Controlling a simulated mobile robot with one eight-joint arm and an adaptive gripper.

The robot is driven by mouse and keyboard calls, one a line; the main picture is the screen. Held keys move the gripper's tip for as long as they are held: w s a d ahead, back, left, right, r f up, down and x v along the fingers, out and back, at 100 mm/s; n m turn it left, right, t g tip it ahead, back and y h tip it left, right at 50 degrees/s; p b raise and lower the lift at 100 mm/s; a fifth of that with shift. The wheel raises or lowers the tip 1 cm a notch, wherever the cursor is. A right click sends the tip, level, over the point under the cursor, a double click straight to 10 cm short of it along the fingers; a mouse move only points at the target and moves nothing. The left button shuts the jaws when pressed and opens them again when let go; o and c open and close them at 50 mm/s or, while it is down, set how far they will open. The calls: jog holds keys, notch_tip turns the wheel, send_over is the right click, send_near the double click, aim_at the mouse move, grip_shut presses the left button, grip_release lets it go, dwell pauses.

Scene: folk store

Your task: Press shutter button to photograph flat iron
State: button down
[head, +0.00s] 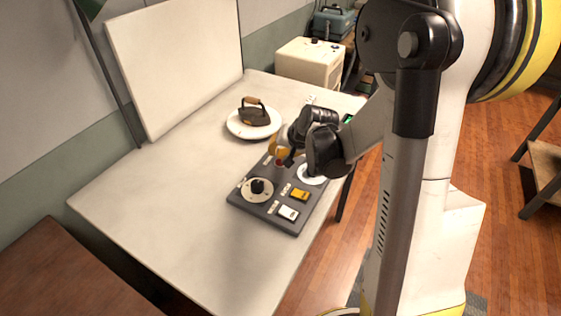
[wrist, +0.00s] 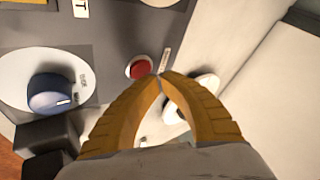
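A dark flat iron (head: 254,112) with a wooden handle rests on a white round plate (head: 234,127) on the table. A grey control panel (head: 268,208) lies nearer, with a red round button (head: 279,162) near its far end. The red button also shows in the wrist view (wrist: 139,67), just left of my fingertips. My gripper (wrist: 160,76) is shut, its yellow fingertips together and nothing seen between them. In the head view my gripper (head: 277,149) is low over the panel's far end, beside the red button. Contact with it cannot be told. My fingers hide part of the plate in the wrist view.
The table's left part (head: 160,195) is clear.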

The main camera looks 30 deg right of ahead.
aim_at(277, 160)
jog(key=shift+f, duration=0.35)
jog(key=shift+f+b, duration=0.45)
jog(key=shift+b, duration=0.2)
dwell(0.3)
jog(key=shift+r, duration=0.1)
jog(key=shift+r+p, duration=0.65)
jog(key=shift+r, duration=0.15)
jog(key=shift+r+p, duration=1.9)
jog(key=shift+r, duration=0.65)
